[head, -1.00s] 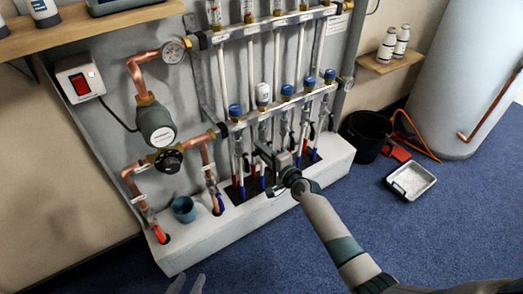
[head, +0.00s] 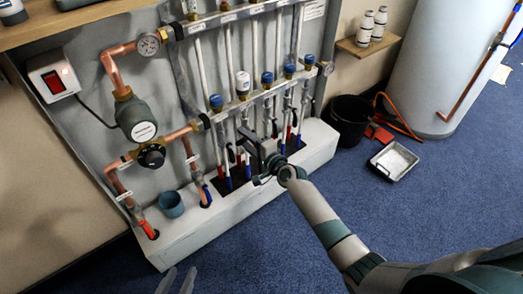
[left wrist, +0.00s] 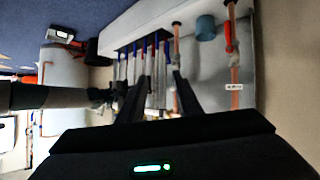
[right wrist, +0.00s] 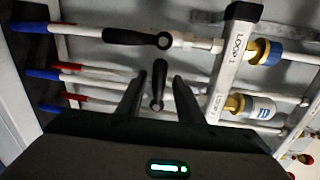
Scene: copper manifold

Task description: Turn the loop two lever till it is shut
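The copper and white pipe manifold (head: 200,75) stands against the wall, with blue and white caps on its lower bar. My right gripper (head: 258,158) is in front of its lower pipes. In the right wrist view a black lever (right wrist: 158,82) stands crosswise to its pipe, between the two open fingers of the right gripper (right wrist: 158,85), with a gap on each side. A second black lever (right wrist: 135,38) lies along the neighbouring pipe. The bar labels (right wrist: 236,46) read "LOOP", but the number by the lever between the fingers is unclear. My left gripper (head: 180,281) is open and empty, low in front.
A blue cup (head: 171,204) stands on the white plinth (head: 230,212) below the manifold. A black bucket (head: 350,118), a grey tray (head: 394,160) and a tall white cylinder (head: 445,60) are on the right. The blue carpet in front is clear.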

